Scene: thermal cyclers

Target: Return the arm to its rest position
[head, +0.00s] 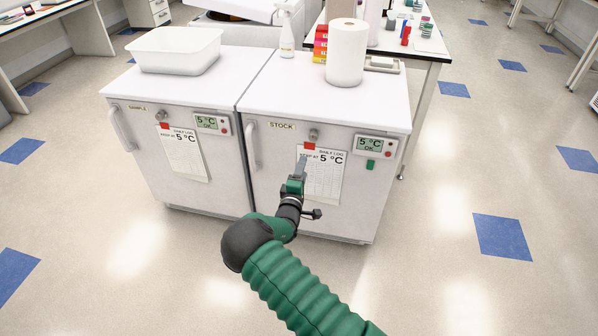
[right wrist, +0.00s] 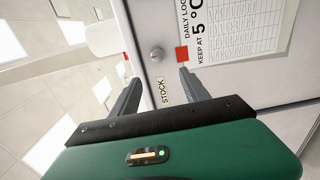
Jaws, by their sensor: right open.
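My right arm, with a green ribbed sleeve (head: 305,290), reaches in from the bottom of the head view. My right gripper (head: 302,160) is in front of the right-hand cabinet's door (head: 270,185), over the left part of its log sheet in the picture. In the right wrist view the gripper (right wrist: 160,76) has its two fingers spread apart with nothing between them. The STOCK label (right wrist: 163,91) and a round knob (right wrist: 156,53) show beyond the fingers. I cannot tell how far the fingertips are from the door. My left gripper is not in view.
The left-hand cabinet (head: 180,150) carries a white tub (head: 178,50). The right-hand cabinet's top (head: 290,95) carries a paper roll (head: 346,53) and a spray bottle (head: 286,35). Both doors look closed, with bar handles. The floor (head: 430,250) to the right is clear.

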